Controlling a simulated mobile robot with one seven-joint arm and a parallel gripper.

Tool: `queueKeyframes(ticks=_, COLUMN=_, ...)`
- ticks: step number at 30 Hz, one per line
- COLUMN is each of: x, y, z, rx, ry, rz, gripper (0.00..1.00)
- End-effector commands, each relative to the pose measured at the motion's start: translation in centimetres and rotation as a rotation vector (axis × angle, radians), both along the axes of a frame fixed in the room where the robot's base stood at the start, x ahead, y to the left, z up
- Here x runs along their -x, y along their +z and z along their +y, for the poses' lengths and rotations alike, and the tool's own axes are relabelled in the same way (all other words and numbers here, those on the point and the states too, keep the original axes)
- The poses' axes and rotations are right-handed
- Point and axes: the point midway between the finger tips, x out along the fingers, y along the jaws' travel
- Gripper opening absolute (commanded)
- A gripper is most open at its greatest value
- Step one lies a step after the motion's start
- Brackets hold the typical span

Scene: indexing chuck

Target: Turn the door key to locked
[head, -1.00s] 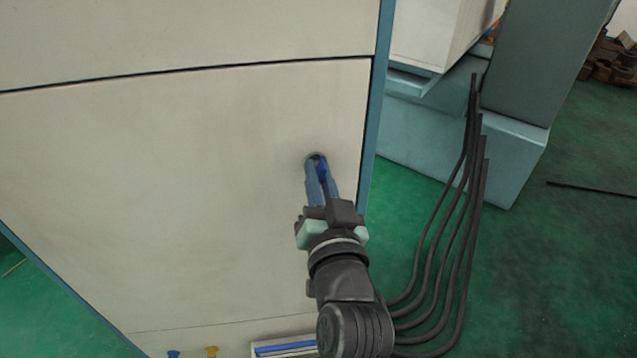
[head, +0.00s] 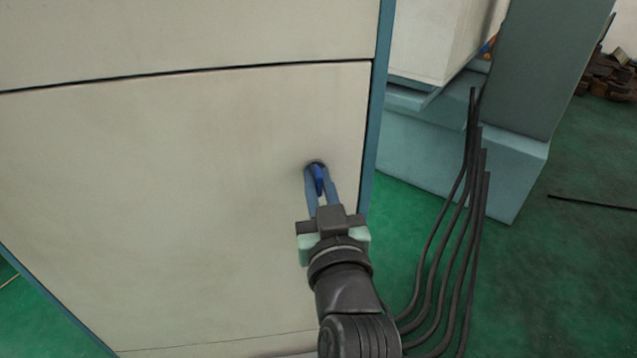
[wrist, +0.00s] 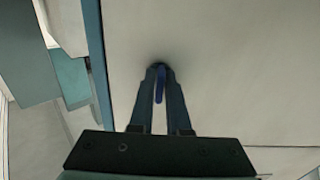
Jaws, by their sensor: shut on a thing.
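The door key (head: 319,177) is a small blue piece on a dark round lock on the cream cabinet door (head: 180,200), near the door's right edge. My gripper (head: 319,174) reaches the lock from below, with a blue finger on each side of the key. In the wrist view the key (wrist: 159,86) shows between the two fingers (wrist: 160,72), close to the door face. The fingers are shut on the key, and their tips partly hide it and the lock.
Several dark cables (head: 445,215) hang in loops to the right of my arm. A teal machine base (head: 440,150) stands behind them. The door face around the lock is flat and clear.

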Motion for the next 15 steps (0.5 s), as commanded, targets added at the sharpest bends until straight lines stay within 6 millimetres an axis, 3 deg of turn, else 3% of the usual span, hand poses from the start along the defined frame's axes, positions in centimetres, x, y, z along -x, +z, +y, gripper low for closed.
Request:
queueKeyframes(ticks=6, x=-0.01, y=0.03, z=-0.04, rx=0.0, ry=-0.001, rz=0.0, gripper=0.0)
queueKeyframes(ticks=7, x=-0.01, y=0.03, z=-0.04, rx=0.0, ry=-0.001, rz=-0.001, gripper=0.2)
queueKeyframes(ticks=10, x=0.0, y=0.03, z=-0.03, rx=-0.001, ry=-0.001, rz=-0.001, gripper=0.38)
queueKeyframes(ticks=15, x=0.0, y=0.02, z=-0.02, rx=-0.001, ry=0.0, rz=-0.001, gripper=0.41)
